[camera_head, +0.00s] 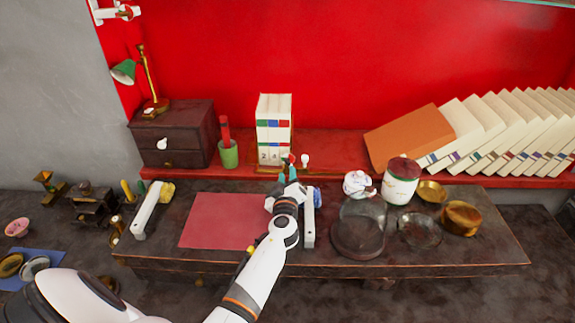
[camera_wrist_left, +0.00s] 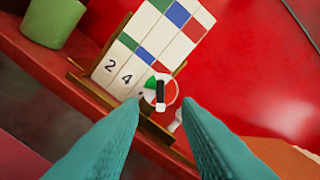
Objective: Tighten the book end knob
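White books (camera_head: 273,118) with coloured bands stand in a brass book end (camera_head: 268,169) on the red shelf. They show tilted in the left wrist view (camera_wrist_left: 150,55), with the digits 2 and 4 readable. A round knob (camera_wrist_left: 160,89), white, red and green with a dark bar across it, sits at the book end's side. My left gripper (camera_head: 287,172) is in front of the book end. In the left wrist view its teal fingers (camera_wrist_left: 161,104) are apart, with the knob seen between and beyond their tips. Contact is not visible. My right gripper is out of view.
A small white knob (camera_head: 305,160) stands right of the book end. A green cup (camera_head: 228,154) and a dark drawer box (camera_head: 178,133) are to the left. An orange book (camera_head: 408,136) leans at right. Glassware (camera_head: 358,230) and a lidded jar (camera_head: 400,182) stand on the table.

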